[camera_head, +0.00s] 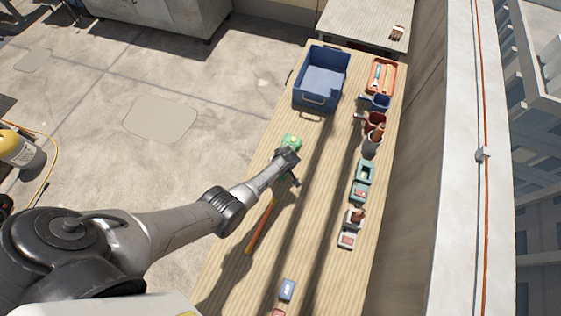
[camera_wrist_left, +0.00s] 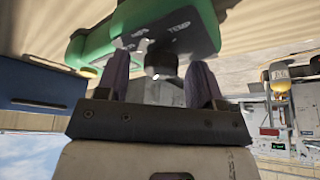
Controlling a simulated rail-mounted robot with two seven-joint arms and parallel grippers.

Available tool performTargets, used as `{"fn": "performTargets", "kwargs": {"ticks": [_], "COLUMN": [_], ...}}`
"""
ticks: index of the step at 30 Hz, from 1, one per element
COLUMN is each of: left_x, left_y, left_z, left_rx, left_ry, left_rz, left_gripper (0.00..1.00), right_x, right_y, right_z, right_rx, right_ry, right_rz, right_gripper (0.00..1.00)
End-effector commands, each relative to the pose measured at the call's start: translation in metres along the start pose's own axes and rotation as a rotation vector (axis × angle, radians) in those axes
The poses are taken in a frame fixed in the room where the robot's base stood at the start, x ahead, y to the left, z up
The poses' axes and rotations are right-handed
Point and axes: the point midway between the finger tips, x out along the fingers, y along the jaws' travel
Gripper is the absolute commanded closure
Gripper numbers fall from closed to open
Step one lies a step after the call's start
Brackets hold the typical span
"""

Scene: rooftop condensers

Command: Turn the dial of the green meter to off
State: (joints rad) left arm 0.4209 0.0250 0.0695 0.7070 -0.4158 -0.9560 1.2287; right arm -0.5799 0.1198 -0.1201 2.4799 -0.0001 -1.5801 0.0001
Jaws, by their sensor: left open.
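The green meter (camera_head: 291,141) lies on the wooden table, just past the tip of my left gripper (camera_head: 289,157). In the left wrist view the green meter (camera_wrist_left: 205,25) fills the top, with a "TEMP" label showing. Its dark dial (camera_wrist_left: 162,57) with a pale end sits between the two fingers of my left gripper (camera_wrist_left: 158,80). The fingers are apart, one on each side of the dial; I cannot tell whether they touch it. Where the dial points cannot be read. My right gripper is not in view.
A tool with an orange handle (camera_head: 262,227) lies beside my gripper. A blue crate (camera_head: 321,80) stands at the far end. Along the right edge are an orange tray (camera_head: 381,77), cups and green blocks (camera_head: 363,180). A small blue box (camera_head: 287,290) lies near the front.

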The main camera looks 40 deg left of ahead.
Motion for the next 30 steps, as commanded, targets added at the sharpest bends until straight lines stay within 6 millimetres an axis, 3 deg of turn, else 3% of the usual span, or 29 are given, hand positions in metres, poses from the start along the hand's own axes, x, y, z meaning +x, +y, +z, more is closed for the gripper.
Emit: {"fn": "performTargets", "kwargs": {"ticks": [7, 21, 30], "left_x": [-0.016, -0.094, -0.129], "left_y": [0.0, 0.0, 0.0], "left_z": [0.0, 0.0, 0.0], "left_rx": [0.001, -0.001, 0.0], "left_ry": [0.0, 0.0, 0.0], "left_rz": [0.001, 0.002, 0.001], "left_gripper": [0.39, 0.39, 0.39], "right_x": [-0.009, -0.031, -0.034], "right_y": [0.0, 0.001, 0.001], "right_z": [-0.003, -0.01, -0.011], "right_rx": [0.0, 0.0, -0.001], "right_ry": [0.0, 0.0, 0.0], "right_rz": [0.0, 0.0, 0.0], "right_gripper": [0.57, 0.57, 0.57]}}
